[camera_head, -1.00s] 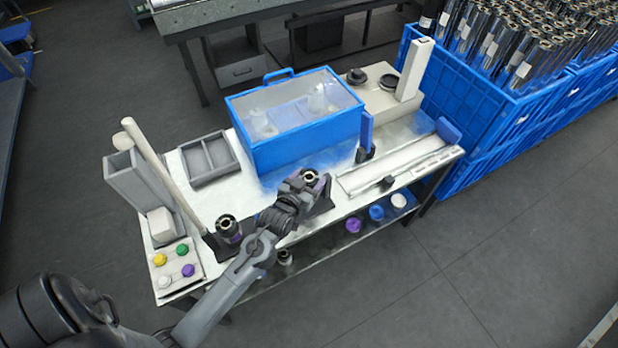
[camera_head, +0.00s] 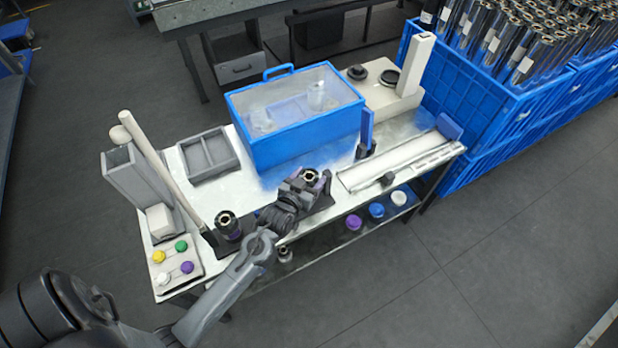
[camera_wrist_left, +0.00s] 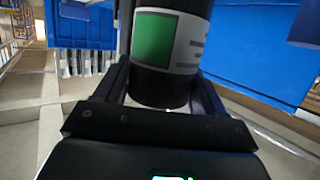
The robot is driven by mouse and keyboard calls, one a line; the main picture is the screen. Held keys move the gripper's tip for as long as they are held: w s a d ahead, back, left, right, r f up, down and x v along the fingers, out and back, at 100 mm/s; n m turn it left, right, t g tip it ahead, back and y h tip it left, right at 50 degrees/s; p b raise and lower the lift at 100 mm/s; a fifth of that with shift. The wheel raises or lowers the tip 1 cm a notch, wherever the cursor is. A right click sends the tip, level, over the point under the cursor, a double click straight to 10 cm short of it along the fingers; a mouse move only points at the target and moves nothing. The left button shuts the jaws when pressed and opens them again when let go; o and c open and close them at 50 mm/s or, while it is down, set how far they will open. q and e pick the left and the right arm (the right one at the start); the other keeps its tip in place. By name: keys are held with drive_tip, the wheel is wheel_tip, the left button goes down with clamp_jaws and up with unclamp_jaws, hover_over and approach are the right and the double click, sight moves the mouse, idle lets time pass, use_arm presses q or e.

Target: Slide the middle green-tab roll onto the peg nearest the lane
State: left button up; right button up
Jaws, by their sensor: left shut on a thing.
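My left gripper (camera_head: 311,183) is shut on a dark roll (camera_head: 310,175), over the front middle of the bench. The roll's ringed metallic end faces up. In the left wrist view the same black roll (camera_wrist_left: 160,88) stands between the two fingers and bears a white label with a green tab (camera_wrist_left: 154,39). Its lower end in the head view is hidden by my gripper. Another dark roll (camera_head: 228,224) stands upright to the left, its tab not visible. A pale lane (camera_head: 400,162) lies at the right of the bench, with a blue upright (camera_head: 367,128) at its left end. I cannot make out a bare peg.
A clear-lidded blue box (camera_head: 306,137) stands behind the gripper. A grey divided tray (camera_head: 208,156), a leaning pale rod (camera_head: 160,166) and a button panel (camera_head: 175,270) are at the left. Blue crates (camera_head: 480,110) of rolls stand beyond the right end. Coloured caps sit on the lower shelf.

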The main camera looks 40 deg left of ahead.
use_arm(q)
drive_tip(key=o, duration=1.4)
drive_tip(key=shift+p+v, duration=0.9)
drive_tip(key=shift+v, duration=4.5)
drive_tip(key=shift+r, duration=0.1)
